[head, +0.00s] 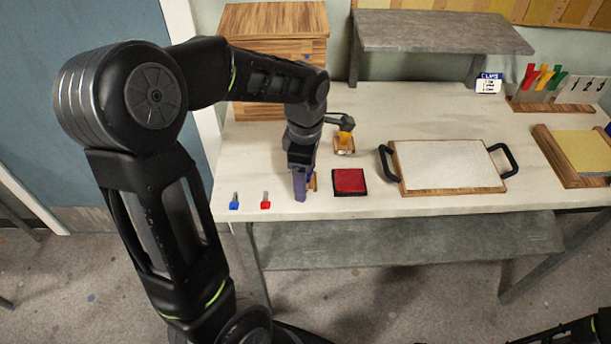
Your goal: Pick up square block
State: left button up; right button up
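My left arm reaches over the table from the left. Its gripper (301,185) points down near the table's front edge, left of a red square pad (349,182) in a dark frame. Only one purple finger shows clearly, and the gap between the fingers is hidden. A small wood-coloured piece (313,181) shows just behind the finger; I cannot tell whether it is gripped or what shape it is. A small wooden block (344,144) with an orange top stands farther back, right of the wrist. I cannot tell which is the square block. My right gripper is out of view.
Blue (234,202) and red (265,201) small tools lie left of the gripper. A pale board with black handles (450,166) lies to the right. A wooden drawer box (262,20) and grey shelf (440,32) stand behind. Coloured clips (543,77) stand back right.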

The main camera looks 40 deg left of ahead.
pick_arm(q)
jog(key=c, duration=1.5)
notch_tip(320, 180, up, 10)
jog(key=shift+b, duration=0.5)
